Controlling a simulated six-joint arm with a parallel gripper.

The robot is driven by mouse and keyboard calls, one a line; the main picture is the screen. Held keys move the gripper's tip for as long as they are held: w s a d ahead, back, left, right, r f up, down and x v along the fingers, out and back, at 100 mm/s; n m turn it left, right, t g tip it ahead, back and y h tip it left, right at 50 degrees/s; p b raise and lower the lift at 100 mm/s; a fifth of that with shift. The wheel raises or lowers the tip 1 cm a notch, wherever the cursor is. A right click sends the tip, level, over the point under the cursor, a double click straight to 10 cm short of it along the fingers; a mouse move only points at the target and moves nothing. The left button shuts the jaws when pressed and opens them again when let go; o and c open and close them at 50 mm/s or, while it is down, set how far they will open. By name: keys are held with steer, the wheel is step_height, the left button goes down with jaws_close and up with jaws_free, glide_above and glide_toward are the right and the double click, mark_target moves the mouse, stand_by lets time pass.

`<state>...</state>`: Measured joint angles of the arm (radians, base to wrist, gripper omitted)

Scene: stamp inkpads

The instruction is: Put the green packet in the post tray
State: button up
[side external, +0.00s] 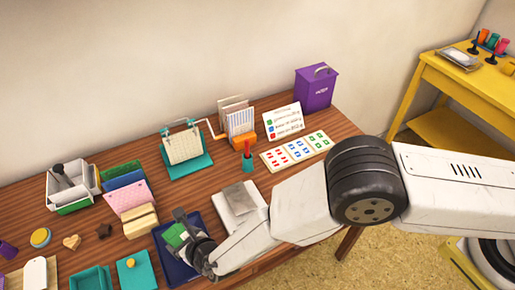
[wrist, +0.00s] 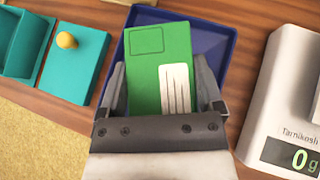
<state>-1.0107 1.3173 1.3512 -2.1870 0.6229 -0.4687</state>
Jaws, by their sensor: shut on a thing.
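The green packet (side external: 174,235) is a flat green block with a white lined label; it fills the middle of the wrist view (wrist: 145,65). My gripper (side external: 188,226) is shut on it, with a dark finger on each side in the wrist view (wrist: 160,68). A dark blue tray (side external: 168,262), which looks like the post tray, lies below the packet; its rim shows behind the packet in the wrist view (wrist: 218,42). The packet is over the tray. I cannot tell whether it touches the tray floor. Its near end is hidden by my gripper.
A white scale (wrist: 262,105) reading 0 g stands right of the tray. A teal plate with a yellow knob (wrist: 72,62) and a teal box (wrist: 28,45) lie left. A cream block (side external: 139,221) and coloured folders (side external: 125,184) stand behind left. The table's front edge is close.

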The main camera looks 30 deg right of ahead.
steer(key=shift+w+a+f, duration=0.1)
steer(key=shift+w+f, duration=0.05)
steer(key=shift+f, duration=1.55)
steer(key=shift+f, duration=0.1)
steer(key=o, duration=1.2)
steer(key=shift+o, duration=0.2)
steer(key=shift+s+r, duration=0.45)
steer(key=shift+v, duration=3.25)
